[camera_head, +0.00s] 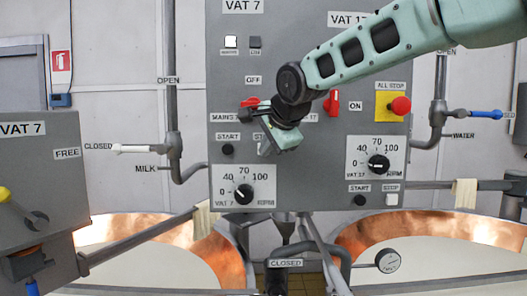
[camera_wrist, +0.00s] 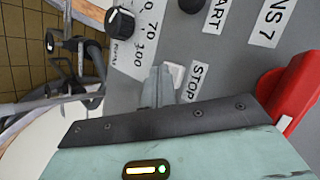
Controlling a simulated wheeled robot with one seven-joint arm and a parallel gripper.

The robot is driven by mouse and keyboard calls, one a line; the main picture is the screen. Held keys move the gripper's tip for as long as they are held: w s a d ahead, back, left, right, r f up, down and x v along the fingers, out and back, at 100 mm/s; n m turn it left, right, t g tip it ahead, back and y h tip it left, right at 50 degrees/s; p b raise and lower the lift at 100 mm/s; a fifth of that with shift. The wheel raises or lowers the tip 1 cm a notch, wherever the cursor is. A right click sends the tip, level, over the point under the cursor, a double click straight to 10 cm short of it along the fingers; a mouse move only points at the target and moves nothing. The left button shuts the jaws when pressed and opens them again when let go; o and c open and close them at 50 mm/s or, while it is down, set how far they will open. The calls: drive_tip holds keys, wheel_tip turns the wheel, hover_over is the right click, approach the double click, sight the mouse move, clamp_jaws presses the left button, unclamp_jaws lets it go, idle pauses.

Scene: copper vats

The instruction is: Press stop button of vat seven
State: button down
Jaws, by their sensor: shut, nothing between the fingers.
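The grey control panel (camera_head: 300,160) has a VAT 7 label at its top left. The white stop button (camera_wrist: 176,73) of vat seven shows in the wrist view beside its STOP label (camera_wrist: 195,82). In the head view my gripper hides this button and part of its label. My gripper (camera_head: 266,151) is shut and empty, low on the left half of the panel. In the wrist view its fingertips (camera_wrist: 162,72) are right beside the white button, overlapping its edge in the picture. I cannot tell whether they touch it.
The black start button (camera_head: 228,150) lies left of my gripper, with the vat 7 speed knob (camera_head: 243,194) below. Red switch handles (camera_head: 332,102) stick out nearby. A red all-stop button (camera_head: 400,105) and vat 17's white stop button (camera_head: 392,199) are at the right. Copper vats (camera_head: 205,262) stand below.

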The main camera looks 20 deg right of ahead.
drive_tip(key=shift+s+a+b, duration=0.2)
drive_tip(key=shift+s+b, duration=0.4)
drive_tip(key=shift+s, duration=0.2)
drive_tip(key=shift+s+a+b, duration=0.25)
drive_tip(key=shift+s+b, duration=0.25)
drive_tip(key=shift+s, duration=0.3)
drive_tip(key=shift+s+a+b, duration=0.3)
drive_tip(key=shift+s+b, duration=0.25)
drive_tip(key=shift+s, duration=0.25)
drive_tip(key=shift+s+a+b, duration=0.25)
drive_tip(key=shift+s+b, duration=0.25)
drive_tip(key=shift+s, duration=0.3)
drive_tip(key=shift+f, duration=0.1)
drive_tip(key=s+a+f+n+g+y+b, duration=0.1)
drive_tip(key=s+a+f+n+g, duration=0.25)
drive_tip(key=s+f+n, duration=0.5)
drive_tip(key=s+a+f+n+g+b, duration=0.1)
drive_tip(key=s+a+f+n+g, duration=0.25)
drive_tip(key=f, duration=0.75)
drive_tip(key=s+f+n+g+h+b, duration=0.1)
drive_tip(key=s+f+n+g, duration=0.1)
drive_tip(key=s+f+n, duration=0.8)
drive_tip(key=s+f, duration=0.4)
drive_tip(key=s, duration=0.5)
drive_tip(key=shift+s+d+f+g, duration=0.15)
drive_tip(key=shift+d+f+g, duration=0.25)
